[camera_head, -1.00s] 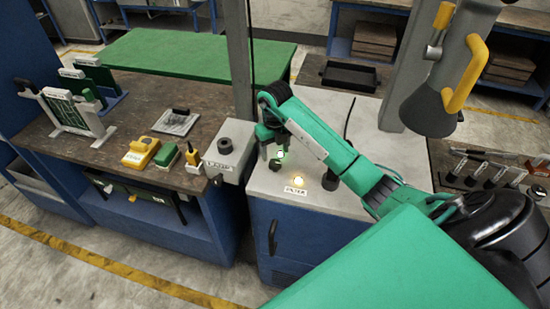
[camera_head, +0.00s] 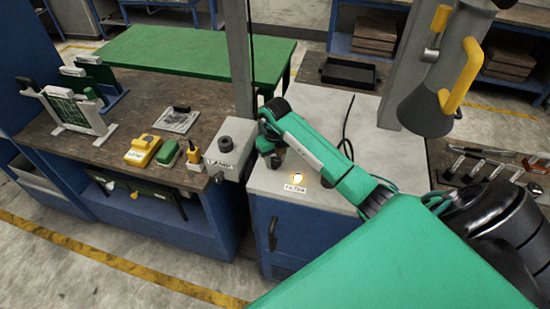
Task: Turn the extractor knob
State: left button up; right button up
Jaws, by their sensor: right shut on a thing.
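My right gripper (camera_head: 271,157) reaches down to the top of the grey-topped blue cabinet (camera_head: 290,190). It is shut on a small dark knob, which I take to be the extractor knob; the fingers and wrist hide most of it, and I cannot read a label or tell its angle. A lit yellow lamp (camera_head: 298,179) glows just right of the gripper, above a white label reading FILTER (camera_head: 295,189). My green right forearm lies across the cabinet top. My left gripper is out of view.
A grey box with a black knob (camera_head: 226,144), labelled LAMP, stands left of the gripper. A grey post (camera_head: 236,60) rises behind it. A cone hood with yellow handle (camera_head: 430,105) hangs at right. A dark cable (camera_head: 347,130) lies behind my forearm.

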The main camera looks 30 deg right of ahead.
jog(key=shift+d+f+n+b, duration=0.15)
jog(key=shift+n+b, duration=0.35)
jog(key=shift+b, duration=0.3)
jog(key=n+b, duration=1.2)
jog(key=b, duration=0.3)
jog(key=shift+w+n, duration=0.1)
jog(key=shift+n, duration=0.3)
jog(key=shift+n+b, duration=0.8)
jog(key=shift+b, duration=0.1)
jog(key=shift+n+b, duration=0.3)
jog(key=shift+r+n+b, duration=0.2)
jog(key=shift+n+b, duration=0.55)
jog(key=shift+n, duration=0.35)
jog(key=o, duration=1)
